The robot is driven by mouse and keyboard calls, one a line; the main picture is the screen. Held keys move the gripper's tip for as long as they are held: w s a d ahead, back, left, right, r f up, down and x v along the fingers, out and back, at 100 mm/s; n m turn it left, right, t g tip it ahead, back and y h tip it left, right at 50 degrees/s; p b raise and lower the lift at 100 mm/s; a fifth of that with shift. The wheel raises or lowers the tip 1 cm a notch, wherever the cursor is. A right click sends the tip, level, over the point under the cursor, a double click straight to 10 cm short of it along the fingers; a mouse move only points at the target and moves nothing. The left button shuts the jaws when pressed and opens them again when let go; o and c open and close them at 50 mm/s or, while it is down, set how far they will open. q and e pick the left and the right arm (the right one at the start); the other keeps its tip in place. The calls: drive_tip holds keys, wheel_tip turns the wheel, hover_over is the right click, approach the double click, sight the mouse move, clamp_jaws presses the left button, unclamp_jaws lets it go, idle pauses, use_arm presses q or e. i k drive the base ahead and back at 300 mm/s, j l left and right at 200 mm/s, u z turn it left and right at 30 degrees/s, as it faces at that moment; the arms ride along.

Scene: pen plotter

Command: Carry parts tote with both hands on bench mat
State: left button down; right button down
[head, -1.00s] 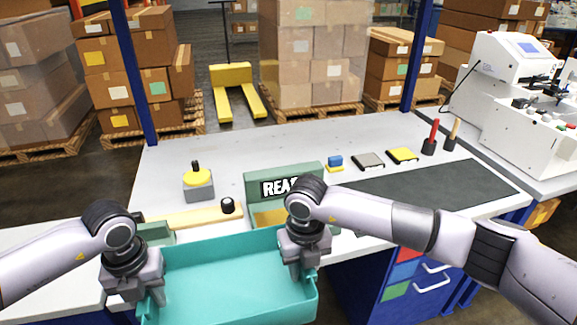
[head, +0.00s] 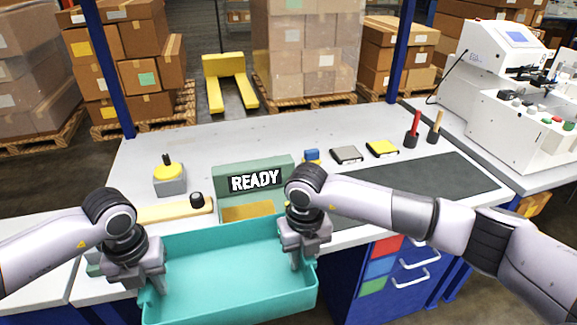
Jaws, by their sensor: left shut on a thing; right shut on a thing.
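The parts tote (head: 228,268) is a teal open box and looks empty. It is held level at the front edge of the bench, at the bottom of the head view. My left gripper (head: 155,285) is shut on the tote's left side wall. My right gripper (head: 305,258) is shut on its right side wall. The bench mat (head: 440,180) is a dark grey sheet on the right part of the bench top, to the right of the tote. My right forearm covers part of its near edge.
A green box with a READY display (head: 255,181) stands just behind the tote. A yellow-topped button (head: 169,176) and a wooden bar (head: 165,212) lie left of it. Small blocks (head: 346,154) and upright tools (head: 412,132) line the mat's far side. Blue drawers (head: 385,270) stand below.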

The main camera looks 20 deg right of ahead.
sight(405, 184)
drive_tip(key=l, duration=1.8)
drive_tip(key=i+l, duration=0.2)
drive_tip(key=l, duration=0.2)
drive_tip(key=i+l, duration=0.55)
drive_tip(key=l, duration=0.1)
